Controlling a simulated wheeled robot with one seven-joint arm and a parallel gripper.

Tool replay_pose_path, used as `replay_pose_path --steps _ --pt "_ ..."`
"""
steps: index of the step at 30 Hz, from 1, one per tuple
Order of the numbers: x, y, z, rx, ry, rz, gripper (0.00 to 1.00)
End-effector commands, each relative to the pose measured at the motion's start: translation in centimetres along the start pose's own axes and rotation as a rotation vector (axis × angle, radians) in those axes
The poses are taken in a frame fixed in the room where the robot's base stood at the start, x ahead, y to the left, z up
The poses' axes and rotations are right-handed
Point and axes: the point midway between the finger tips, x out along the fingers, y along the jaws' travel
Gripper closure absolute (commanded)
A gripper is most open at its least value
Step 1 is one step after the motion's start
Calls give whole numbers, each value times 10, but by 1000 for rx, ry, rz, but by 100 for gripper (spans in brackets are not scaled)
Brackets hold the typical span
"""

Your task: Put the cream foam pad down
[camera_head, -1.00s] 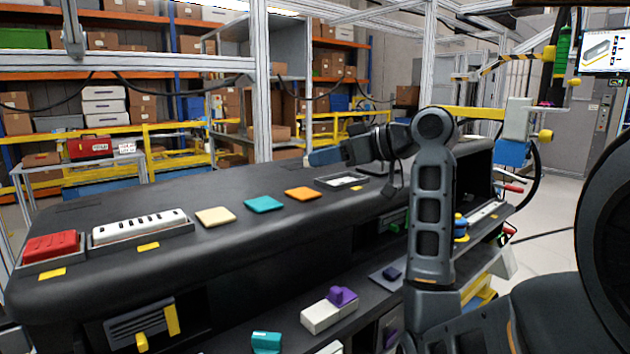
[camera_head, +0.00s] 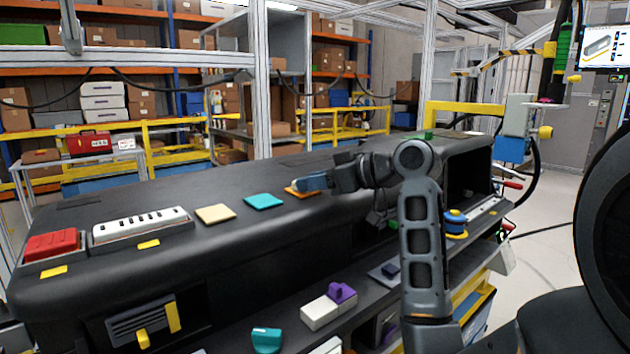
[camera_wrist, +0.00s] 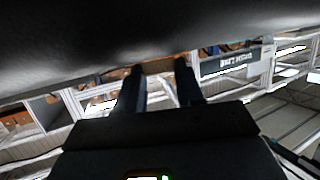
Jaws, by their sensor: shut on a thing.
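A cream foam pad (camera_head: 215,214) lies flat on the black dashboard top (camera_head: 130,203), left of a teal pad (camera_head: 263,201). My gripper (camera_head: 312,182) is low over the dashboard, right of both, at the orange pad (camera_head: 292,191), which it partly covers. In the wrist view my gripper (camera_wrist: 159,68) has its two dark fingers a little apart, with a thin tan-brown strip (camera_wrist: 158,66) between the tips. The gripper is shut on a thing. I cannot tell whether it is another cream pad or the orange one.
A white slotted part (camera_head: 140,224) and a red block (camera_head: 52,245) sit in trays at the dashboard's left. A lower shelf holds a white block with a purple part (camera_head: 330,305) and a teal piece (camera_head: 267,340).

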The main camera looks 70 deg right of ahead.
Motion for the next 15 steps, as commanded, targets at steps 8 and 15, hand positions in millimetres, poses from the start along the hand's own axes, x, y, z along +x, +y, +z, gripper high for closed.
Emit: replay_pose_path --steps 8,15 --pt "0 0 1 0 0 0 39" --pt "0 0 0 0 0 0 38"
